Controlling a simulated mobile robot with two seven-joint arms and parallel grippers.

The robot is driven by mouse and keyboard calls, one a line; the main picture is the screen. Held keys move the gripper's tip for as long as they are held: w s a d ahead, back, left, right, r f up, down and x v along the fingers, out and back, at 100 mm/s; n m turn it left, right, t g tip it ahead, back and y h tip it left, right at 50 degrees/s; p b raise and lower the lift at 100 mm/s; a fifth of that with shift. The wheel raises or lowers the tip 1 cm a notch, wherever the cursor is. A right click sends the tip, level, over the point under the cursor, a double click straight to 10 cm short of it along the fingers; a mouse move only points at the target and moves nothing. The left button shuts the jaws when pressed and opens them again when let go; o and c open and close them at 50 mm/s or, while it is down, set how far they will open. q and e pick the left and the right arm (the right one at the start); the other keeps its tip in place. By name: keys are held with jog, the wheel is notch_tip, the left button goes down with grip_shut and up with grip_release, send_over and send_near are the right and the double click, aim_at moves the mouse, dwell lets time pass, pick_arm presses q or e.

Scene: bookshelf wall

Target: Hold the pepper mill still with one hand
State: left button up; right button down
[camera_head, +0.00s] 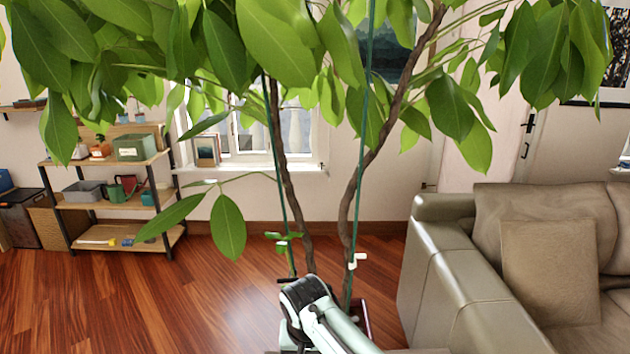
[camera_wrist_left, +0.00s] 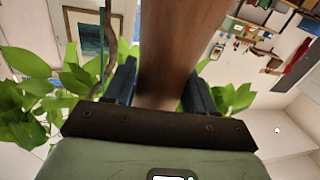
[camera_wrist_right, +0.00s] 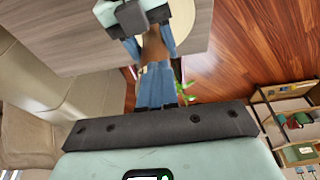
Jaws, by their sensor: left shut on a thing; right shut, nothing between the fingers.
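The pepper mill (camera_wrist_left: 178,45) is a smooth brown wooden shaft in the left wrist view. It stands between the blue fingers of my left gripper (camera_wrist_left: 160,72), which is shut on it. In the right wrist view the mill (camera_wrist_right: 153,46) shows as a short brown piece between the left gripper's fingers, partly hidden by them. My right gripper (camera_wrist_right: 155,68) is shut and empty, its blue fingertips close to the mill; I cannot tell whether they touch it. The mill and both gripper tips are not clearly visible in the head view.
A grey wooden tabletop (camera_wrist_right: 85,42) lies behind the grippers in the right wrist view, with a pale round thing (camera_wrist_right: 184,12) on it. A leafy plant (camera_head: 275,45) fills the upper head view. A sofa (camera_head: 470,285) stands right, a low shelf (camera_head: 110,205) left. Floor shows between.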

pick_arm(q)
jog(key=shift+s+f, duration=0.1)
jog(key=shift+f, duration=0.3)
pick_arm(e)
jog(key=shift+d, duration=0.3)
notch_tip(320, 180, up, 6)
jog(key=d, duration=0.1)
jog(key=shift+s+d, duration=0.35)
jog(key=shift+s, duration=0.05)
dwell(0.9)
pick_arm(q)
jog(key=shift+r, duration=0.1)
dwell(0.4)
jog(key=o, duration=1.3)
jog(key=shift+o, duration=0.2)
jog(key=shift+r, duration=0.2)
